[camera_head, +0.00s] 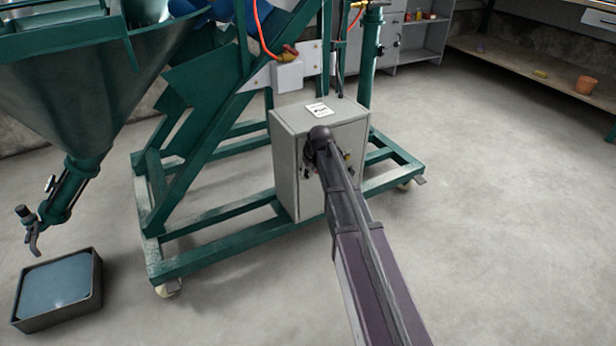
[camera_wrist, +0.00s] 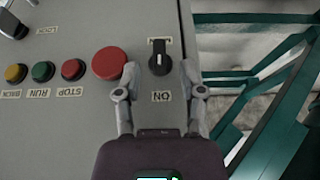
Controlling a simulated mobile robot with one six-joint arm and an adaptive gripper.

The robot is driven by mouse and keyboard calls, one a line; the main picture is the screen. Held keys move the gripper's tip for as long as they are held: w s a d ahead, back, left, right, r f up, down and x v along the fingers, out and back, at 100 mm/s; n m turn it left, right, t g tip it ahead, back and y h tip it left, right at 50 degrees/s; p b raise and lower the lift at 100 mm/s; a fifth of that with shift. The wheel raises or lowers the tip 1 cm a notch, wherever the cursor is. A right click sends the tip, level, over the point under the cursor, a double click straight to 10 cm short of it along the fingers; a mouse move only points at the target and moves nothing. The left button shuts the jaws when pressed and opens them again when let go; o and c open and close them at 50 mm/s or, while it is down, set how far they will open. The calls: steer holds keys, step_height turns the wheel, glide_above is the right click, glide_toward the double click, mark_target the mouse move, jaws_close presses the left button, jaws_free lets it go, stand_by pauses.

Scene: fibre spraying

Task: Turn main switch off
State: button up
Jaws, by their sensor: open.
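The main switch (camera_wrist: 160,64) is a black rotary knob on the front of the grey control cabinet (camera_wrist: 75,130). An ON label (camera_wrist: 161,97), upside down in the wrist view, lies below the knob; a label above it is partly dark. My gripper (camera_wrist: 159,70) is open, with one fingertip on each side of the knob.
A large red button (camera_wrist: 109,63) sits close beside the left finger. Stop (camera_wrist: 73,69), run (camera_wrist: 43,71) and yellow (camera_wrist: 15,73) buttons follow further left. Green frame bars (camera_wrist: 262,75) lie right of the cabinet. The floor (camera_head: 500,220) at right is clear.

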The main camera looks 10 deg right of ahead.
steer(key=shift+w+a+f+b, duration=0.1)
steer(key=shift+w+f+b, duration=0.15)
steer(key=shift+f+b, duration=0.25)
jaws_close()
